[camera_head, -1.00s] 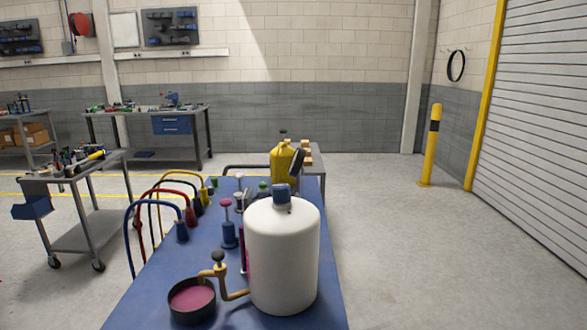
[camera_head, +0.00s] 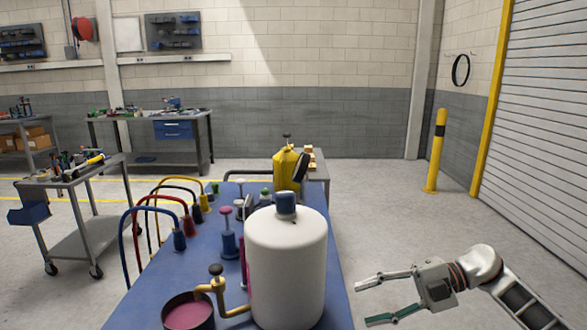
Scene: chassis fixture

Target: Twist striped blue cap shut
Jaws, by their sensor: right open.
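A blue cap (camera_head: 286,204) sits on top of a large white bottle (camera_head: 287,262). Stripes on the cap are too small to make out. The bottle stands upright near the front of the blue table (camera_head: 165,272). My right gripper (camera_head: 362,302) is at the lower right, to the right of the bottle and apart from it. Its two fingers point left, are spread apart and hold nothing. My left gripper is not in view.
A crank-like tan handle (camera_head: 222,292) and a round pot of pink material (camera_head: 188,312) stand left of the bottle. Behind are a yellow jug (camera_head: 287,166) and several hoses with coloured ends.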

